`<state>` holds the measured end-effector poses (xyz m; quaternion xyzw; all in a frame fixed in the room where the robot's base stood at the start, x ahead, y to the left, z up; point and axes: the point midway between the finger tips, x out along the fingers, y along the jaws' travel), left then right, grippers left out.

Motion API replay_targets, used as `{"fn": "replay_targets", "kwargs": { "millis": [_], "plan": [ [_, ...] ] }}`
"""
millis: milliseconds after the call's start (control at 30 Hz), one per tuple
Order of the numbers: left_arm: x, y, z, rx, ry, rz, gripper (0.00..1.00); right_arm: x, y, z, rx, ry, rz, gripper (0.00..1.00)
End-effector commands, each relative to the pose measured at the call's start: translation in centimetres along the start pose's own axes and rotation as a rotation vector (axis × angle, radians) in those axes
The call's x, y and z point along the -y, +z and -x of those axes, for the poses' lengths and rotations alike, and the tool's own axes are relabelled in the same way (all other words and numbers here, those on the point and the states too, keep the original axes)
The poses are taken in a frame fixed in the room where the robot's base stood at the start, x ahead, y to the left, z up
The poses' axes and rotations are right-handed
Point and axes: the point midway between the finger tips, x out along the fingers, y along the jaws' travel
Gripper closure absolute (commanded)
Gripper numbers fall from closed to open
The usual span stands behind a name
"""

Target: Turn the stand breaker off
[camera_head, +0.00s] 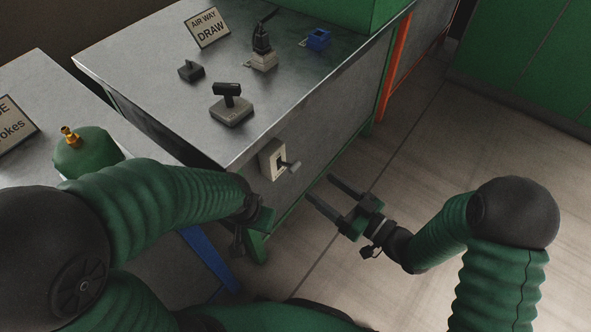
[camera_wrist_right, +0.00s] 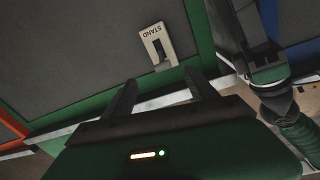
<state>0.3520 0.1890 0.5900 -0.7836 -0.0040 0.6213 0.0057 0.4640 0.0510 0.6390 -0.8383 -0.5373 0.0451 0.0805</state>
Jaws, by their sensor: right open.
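The stand breaker (camera_head: 272,160) is a pale box with a grey lever (camera_head: 291,166), mounted on the side panel of the metal table near its front corner. In the right wrist view the breaker (camera_wrist_right: 153,42), labelled STAND, appears ahead of my fingers, with its lever seen nearly end-on. My right gripper (camera_head: 321,189) is open and empty, a little right of and below the lever, apart from it. Its fingers (camera_wrist_right: 160,82) also show in the wrist view. My left gripper (camera_head: 262,219) is by the table's front leg; its fingers are not clear.
A green tank (camera_head: 85,155) with a brass valve is at left. The floor right of the table is clear.

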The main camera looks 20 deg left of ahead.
Motion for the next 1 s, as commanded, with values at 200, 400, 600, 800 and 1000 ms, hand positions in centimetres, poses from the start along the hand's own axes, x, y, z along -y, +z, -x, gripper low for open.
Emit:
{"fn": "replay_targets", "kwargs": {
  "millis": [200, 400, 600, 800, 1000],
  "plan": [
    [0.1, 0.5, -2.2, 0.001, 0.0, 0.002, 0.64, 0.1, 0.4, -5.7, -0.004, -0.006, 0.003, 0.33],
    [0.0, 0.8, -3.2, 0.0, 0.0, 0.001, 0.64, -0.1, 0.1, -9.1, -0.006, -0.003, -0.001, 0.33],
    [0.0, 0.8, -3.3, 0.0, 0.0, 0.0, 0.64, 0.0, -0.1, -10.3, -0.003, 0.0, -0.001, 0.33],
    [0.0, 0.8, -3.3, 0.0, 0.0, 0.001, 0.64, 0.0, -0.1, -10.3, -0.003, 0.001, -0.001, 0.37],
    [0.0, 0.8, -3.3, 0.0, 0.0, 0.001, 0.64, -0.1, -0.1, -10.2, -0.004, 0.001, -0.001, 0.63]
  ]
}}
